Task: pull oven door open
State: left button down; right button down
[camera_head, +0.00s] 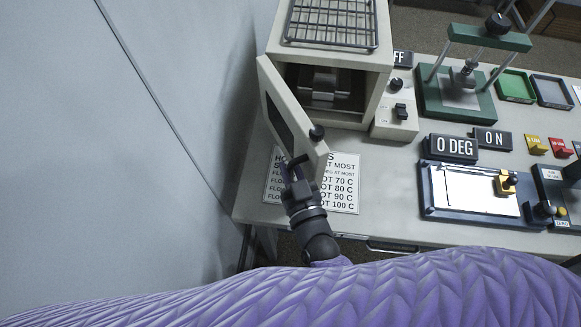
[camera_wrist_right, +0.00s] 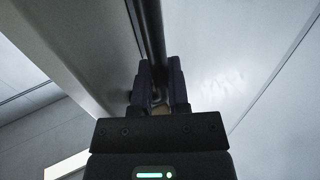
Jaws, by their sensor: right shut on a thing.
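The beige oven (camera_head: 385,95) stands at the back left of the table, its dark inside partly visible. My right gripper (camera_head: 290,170) is at the door's near lower end. In the right wrist view, my right gripper (camera_wrist_right: 158,85) is shut on a long dark bar, the door handle (camera_wrist_right: 150,35). The handle is mostly hidden in the head view. My left gripper is not in view.
A printed sheet (camera_head: 345,195) lies under the door and gripper. The grey wall (camera_head: 190,110) is close on the left. A control box (camera_head: 395,120) adjoins the oven. A green press (camera_head: 455,100), trays and a coating plate (camera_head: 475,190) fill the table's right side.

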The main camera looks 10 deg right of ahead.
jog(key=c, duration=0.9)
grip_release()
jog(key=s, duration=0.3)
jog(key=s+d, duration=0.1)
jog(key=s, duration=0.5)
jog(key=shift+s+d, duration=0.35)
jog(key=shift+s, duration=0.05)
jog(key=shift+c, duration=0.4)
